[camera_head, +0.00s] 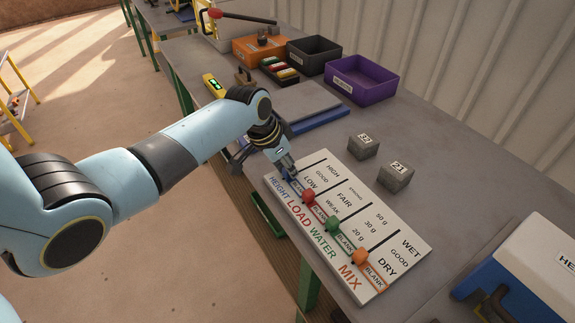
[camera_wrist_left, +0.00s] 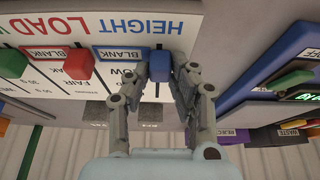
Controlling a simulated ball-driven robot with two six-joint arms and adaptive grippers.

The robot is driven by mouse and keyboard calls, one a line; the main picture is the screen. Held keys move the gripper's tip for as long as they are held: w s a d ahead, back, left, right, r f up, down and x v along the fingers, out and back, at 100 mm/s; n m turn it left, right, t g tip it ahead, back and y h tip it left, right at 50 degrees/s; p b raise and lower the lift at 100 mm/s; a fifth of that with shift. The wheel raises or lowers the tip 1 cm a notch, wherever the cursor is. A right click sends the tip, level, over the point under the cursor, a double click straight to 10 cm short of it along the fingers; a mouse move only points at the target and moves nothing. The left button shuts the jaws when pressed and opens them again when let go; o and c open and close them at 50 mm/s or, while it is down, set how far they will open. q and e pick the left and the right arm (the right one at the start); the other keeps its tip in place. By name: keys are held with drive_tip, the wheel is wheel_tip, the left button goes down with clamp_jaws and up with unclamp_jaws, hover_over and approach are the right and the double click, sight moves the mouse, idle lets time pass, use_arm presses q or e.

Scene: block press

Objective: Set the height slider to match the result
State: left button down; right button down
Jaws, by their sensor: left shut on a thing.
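The white slider board (camera_head: 422,246) lies on the table with HEIGHT, LOAD, WATER and MIX columns. My left gripper (camera_head: 287,168) is over the HEIGHT column and largely hides its blue knob in the head view. In the left wrist view the blue knob (camera_wrist_left: 160,65) sits between the fingers of my left gripper (camera_wrist_left: 168,72), which are shut on it. Two grey blocks, marked 32 (camera_head: 363,147) and 21 (camera_head: 396,177), stand behind the board. My right gripper is out of view.
A purple bin (camera_head: 360,88), a black bin (camera_head: 314,56) and an orange bin (camera_head: 258,52) stand farther back. A blue-and-white box (camera_head: 525,270) is at the right.

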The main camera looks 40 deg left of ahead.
sight(304, 169)
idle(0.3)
use_arm(q)
drive_tip(key=w, duration=0.1)
drive_tip(key=w+d+b, duration=0.1)
drive_tip(key=w, duration=0.1)
drive_tip(key=shift+w+d, duration=0.15)
drive_tip(key=shift+d, duration=0.05)
drive_tip(key=c, duration=1.2)
unclamp_jaws()
drive_tip(key=shift+o, duration=0.2)
drive_tip(key=v, duration=1.2)
